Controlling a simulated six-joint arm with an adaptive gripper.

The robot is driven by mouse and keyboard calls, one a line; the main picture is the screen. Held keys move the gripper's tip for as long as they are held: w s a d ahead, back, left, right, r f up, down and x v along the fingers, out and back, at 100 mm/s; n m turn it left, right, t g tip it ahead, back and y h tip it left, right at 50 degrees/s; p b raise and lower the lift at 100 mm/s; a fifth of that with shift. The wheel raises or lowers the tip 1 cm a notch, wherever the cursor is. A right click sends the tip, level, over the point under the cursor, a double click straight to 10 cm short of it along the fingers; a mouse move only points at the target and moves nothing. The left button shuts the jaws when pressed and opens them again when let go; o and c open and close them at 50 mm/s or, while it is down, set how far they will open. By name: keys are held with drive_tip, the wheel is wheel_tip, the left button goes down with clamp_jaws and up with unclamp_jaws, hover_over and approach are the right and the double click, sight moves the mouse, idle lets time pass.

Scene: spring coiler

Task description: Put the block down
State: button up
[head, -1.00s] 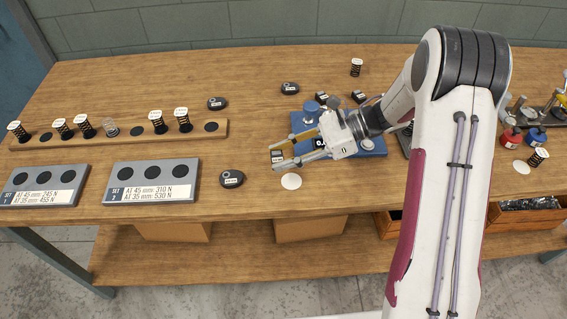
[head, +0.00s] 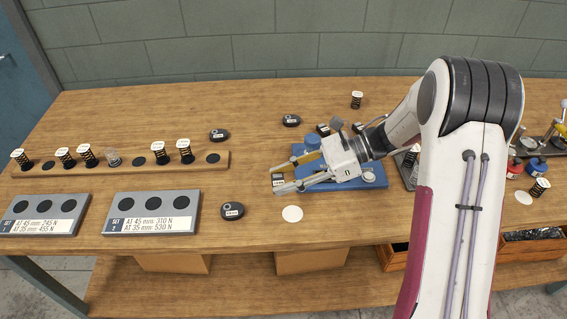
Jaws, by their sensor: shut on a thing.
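My gripper (head: 278,180) is in the middle of the head view, pointing left, at the left edge of a blue fixture plate (head: 372,183). Its fingers are shut on a small dark block with a white label (head: 278,179). The block is at the fingertips, close over the wooden bench. I cannot tell whether its underside touches the wood. My gripper and wrist cover much of the blue fixture.
A white disc (head: 292,214) lies just in front of my gripper. Dark labelled pucks lie at the left (head: 232,210) and further back (head: 291,120). A wooden rack (head: 130,167) holds several springs, behind two grey set trays (head: 152,213).

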drive_tip(key=shift+w+a+f+m+t, duration=0.15)
drive_tip(key=shift+w+f+m+t, duration=0.25)
drive_tip(key=shift+w+f+t, duration=0.1)
drive_tip(key=d+f+m+t+h, duration=0.1)
drive_tip(key=d+m+t, duration=0.6)
drive_tip(key=d, duration=0.7)
drive_tip(key=shift+s+t+h, duration=0.35)
drive_tip(key=shift+t+h, duration=0.25)
drive_tip(key=shift+h, duration=0.1)
drive_tip(key=shift+a+f, duration=0.1)
drive_tip(key=shift+a, duration=0.1)
idle(0.4)
